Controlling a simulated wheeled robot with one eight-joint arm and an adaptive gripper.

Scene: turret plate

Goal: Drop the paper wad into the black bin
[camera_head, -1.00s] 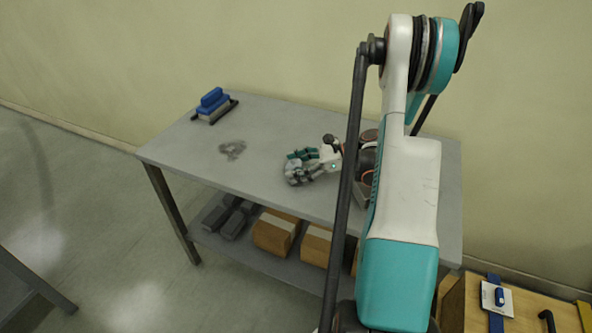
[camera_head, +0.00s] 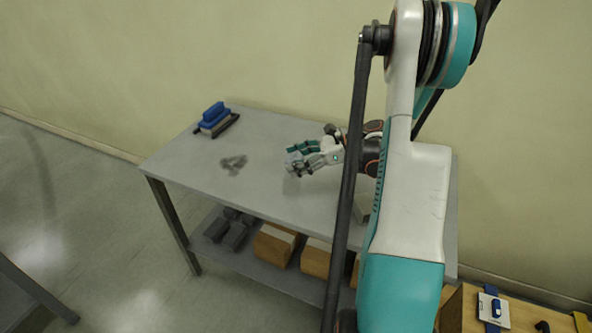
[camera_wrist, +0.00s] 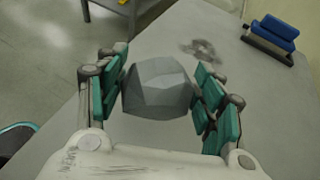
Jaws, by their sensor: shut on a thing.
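My gripper (camera_head: 300,158) is over the middle of the grey table (camera_head: 262,187). In the wrist view my gripper (camera_wrist: 160,92) is shut on the paper wad (camera_wrist: 158,86), a grey faceted lump between its teal finger pads. In the head view the paper wad (camera_head: 292,162) shows as a small grey shape at the fingertips, a little above the table top. I cannot make out a black bin in these frames. My arm hides part of the table's right side.
A blue-topped brush (camera_head: 214,119) lies at the table's far left corner; it also shows in the wrist view (camera_wrist: 272,35). A dark smudge (camera_head: 233,164) marks the table top. Brown boxes (camera_head: 274,245) and dark grey blocks (camera_head: 230,232) sit on the lower shelf.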

